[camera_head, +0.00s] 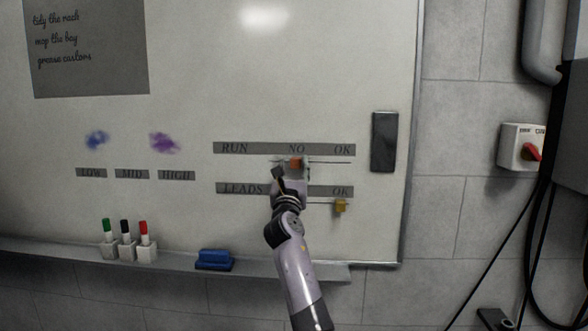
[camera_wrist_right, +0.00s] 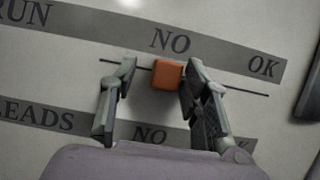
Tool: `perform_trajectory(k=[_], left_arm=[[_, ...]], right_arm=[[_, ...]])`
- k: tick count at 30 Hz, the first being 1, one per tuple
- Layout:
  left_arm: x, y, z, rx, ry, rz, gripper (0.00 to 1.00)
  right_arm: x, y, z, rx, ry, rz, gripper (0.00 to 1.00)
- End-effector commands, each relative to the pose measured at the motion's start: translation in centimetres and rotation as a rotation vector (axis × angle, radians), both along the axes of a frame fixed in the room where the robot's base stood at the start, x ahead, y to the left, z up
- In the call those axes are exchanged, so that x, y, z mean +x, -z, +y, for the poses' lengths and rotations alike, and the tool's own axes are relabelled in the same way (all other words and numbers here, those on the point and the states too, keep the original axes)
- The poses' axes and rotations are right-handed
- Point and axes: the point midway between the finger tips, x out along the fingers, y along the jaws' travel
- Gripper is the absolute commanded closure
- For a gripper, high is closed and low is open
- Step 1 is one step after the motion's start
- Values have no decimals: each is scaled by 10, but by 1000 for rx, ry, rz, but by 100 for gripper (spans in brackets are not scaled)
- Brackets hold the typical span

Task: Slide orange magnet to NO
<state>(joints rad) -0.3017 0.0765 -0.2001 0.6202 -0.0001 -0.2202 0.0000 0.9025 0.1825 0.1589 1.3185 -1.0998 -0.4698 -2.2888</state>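The orange magnet (camera_wrist_right: 167,75) sits on the thin dark line under the RUN strip (camera_wrist_right: 213,46), just below the word NO. It also shows in the head view (camera_head: 296,163) at the tip of my right gripper. My right gripper (camera_wrist_right: 158,80) has its fingers on both sides of the magnet. The right finger is close to or touching the magnet's right side; a gap shows between the left finger and the magnet. The yellow magnet (camera_head: 341,206) sits on the lower line under OK of the LEADS strip (camera_head: 233,188). My left gripper is in neither view.
A black eraser-like block (camera_head: 384,142) is fixed at the whiteboard's right side. Below, a ledge (camera_head: 180,258) holds green, black and red markers (camera_head: 126,241) and a blue eraser (camera_head: 214,259). A switch box (camera_head: 522,147) is on the wall at right.

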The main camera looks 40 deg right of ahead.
Motion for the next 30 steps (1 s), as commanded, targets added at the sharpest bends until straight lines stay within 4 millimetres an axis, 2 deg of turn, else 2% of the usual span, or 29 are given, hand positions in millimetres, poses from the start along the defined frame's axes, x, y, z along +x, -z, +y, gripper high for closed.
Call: perform_trajectory(k=[9, 14, 30], left_arm=[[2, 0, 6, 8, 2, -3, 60], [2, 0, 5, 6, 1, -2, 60], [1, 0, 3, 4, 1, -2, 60]], right_arm=[[-1, 0, 0, -1, 1, 0, 55], [-10, 5, 7, -3, 1, 0, 55], [-77, 42, 65, -2, -1, 0, 55]])
